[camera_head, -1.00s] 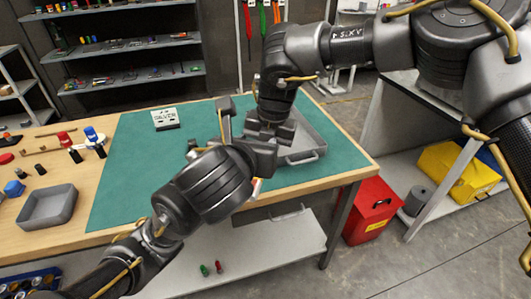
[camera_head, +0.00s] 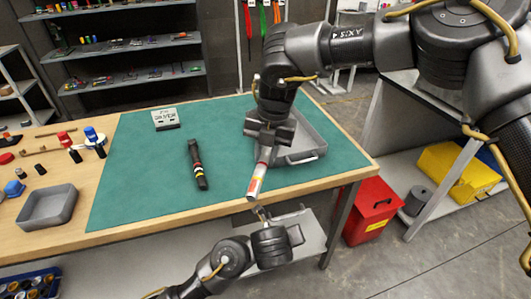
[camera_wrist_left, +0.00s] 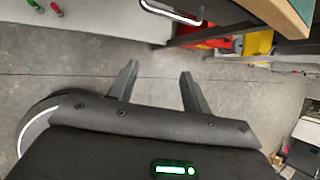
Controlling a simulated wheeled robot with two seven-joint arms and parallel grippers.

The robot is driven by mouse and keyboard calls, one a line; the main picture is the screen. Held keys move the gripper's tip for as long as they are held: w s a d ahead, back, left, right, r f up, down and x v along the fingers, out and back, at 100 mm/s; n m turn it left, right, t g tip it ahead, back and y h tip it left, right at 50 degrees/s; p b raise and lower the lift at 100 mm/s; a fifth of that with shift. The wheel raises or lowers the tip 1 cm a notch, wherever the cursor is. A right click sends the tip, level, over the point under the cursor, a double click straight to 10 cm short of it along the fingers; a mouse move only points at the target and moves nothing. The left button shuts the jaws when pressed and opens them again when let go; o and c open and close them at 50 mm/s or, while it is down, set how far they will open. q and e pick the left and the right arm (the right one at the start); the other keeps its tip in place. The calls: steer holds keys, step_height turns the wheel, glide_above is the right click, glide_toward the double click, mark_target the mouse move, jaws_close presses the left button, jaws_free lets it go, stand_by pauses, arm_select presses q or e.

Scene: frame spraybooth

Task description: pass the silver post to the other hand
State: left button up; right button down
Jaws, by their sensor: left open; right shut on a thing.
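The silver post (camera_head: 257,181) is a pale cylinder with red, orange and yellow bands. My right gripper (camera_head: 266,150) is shut on its upper end and holds it tilted, lower end toward the front edge of the table. My left gripper (camera_head: 296,235) is low in front of the table, below and apart from the post. In the left wrist view its two fingers (camera_wrist_left: 158,82) are spread, with only floor between them. The post does not show in that view.
A grey tray (camera_head: 318,144) is behind my right gripper, and a small sign block (camera_head: 166,119) stands at the back. A grey bin (camera_head: 47,208) is at left. A red box (camera_head: 371,208) stands on the floor.

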arm_select(q)
steer(key=s+a+f+n+g, duration=0.1)
steer(key=s+a+f+n, duration=0.35)
steer(key=f, duration=0.75)
steer(key=s+a+f+n+g, duration=0.2)
steer(key=a+f+n, duration=0.4)
steer(key=f, duration=0.5)
steer(key=s+a+f+n+g, duration=0.1)
steer(key=s+a+f+n, duration=0.25)
steer(key=f+n, duration=0.6)
steer(key=s+a+f+n+y, duration=0.1)
steer(key=s+a+f+n, duration=0.2)
steer(key=s, duration=0.7)
steer(key=s+a+f+n+g, duration=0.1)
steer(key=s+a+f+n, duration=0.2)
steer(key=s+a+f, duration=0.5)
steer(key=s+a+f+n+g+y, duration=0.1)
steer(key=s+a+f+n, duration=0.3)
steer(key=s, duration=0.8)
step_height(320, 180, down, 2)
steer(key=a, duration=0.2)
steer(key=shift+s+a+y, duration=0.2)
steer(key=shift+a+y, duration=0.1)
